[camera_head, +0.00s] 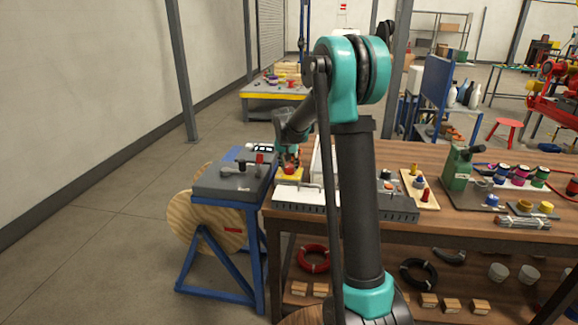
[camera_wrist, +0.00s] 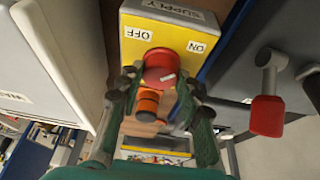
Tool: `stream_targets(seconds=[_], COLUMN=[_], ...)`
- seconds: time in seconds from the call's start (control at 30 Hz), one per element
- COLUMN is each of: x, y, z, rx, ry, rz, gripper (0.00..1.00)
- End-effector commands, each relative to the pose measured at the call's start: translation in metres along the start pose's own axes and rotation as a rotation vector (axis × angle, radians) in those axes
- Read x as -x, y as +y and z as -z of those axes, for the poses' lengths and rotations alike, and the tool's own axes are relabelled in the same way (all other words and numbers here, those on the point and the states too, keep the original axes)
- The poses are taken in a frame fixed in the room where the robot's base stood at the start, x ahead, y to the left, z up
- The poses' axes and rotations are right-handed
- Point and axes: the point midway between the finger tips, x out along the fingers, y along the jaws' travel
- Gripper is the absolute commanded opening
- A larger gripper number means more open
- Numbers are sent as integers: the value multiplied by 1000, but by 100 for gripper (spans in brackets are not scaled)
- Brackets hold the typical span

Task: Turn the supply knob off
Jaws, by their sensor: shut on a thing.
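The supply box (camera_wrist: 188,30) has a yellow face with an OFF label (camera_wrist: 139,33) and an ON label (camera_wrist: 197,47), seen upside down in the wrist view. Its red knob (camera_wrist: 158,62) carries a short white mark, on the side towards my gripper and slanting to the right. My gripper (camera_wrist: 157,82) is shut on the red knob, one finger on each side. In the head view the yellow box (camera_head: 288,174) stands at the left end of the workbench, with my gripper (camera_head: 290,158) over it; the knob is mostly hidden there.
A grey-topped blue stand (camera_head: 228,184) with a red-handled lever (camera_head: 259,159) is close on the left; the red handle (camera_wrist: 267,115) shows in the wrist view. A white case (camera_wrist: 35,80) is close on the other side.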

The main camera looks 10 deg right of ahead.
Motion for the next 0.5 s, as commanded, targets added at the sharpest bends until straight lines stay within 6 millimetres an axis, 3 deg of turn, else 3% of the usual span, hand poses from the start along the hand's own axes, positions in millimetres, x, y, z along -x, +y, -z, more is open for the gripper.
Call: stream_targets(seconds=[0.27, 0.5], x=[0, 0], y=[1, 2], z=[0, 0], rx=[60, 212], ry=[0, 1], rz=[25, 89], gripper=[6, 6])
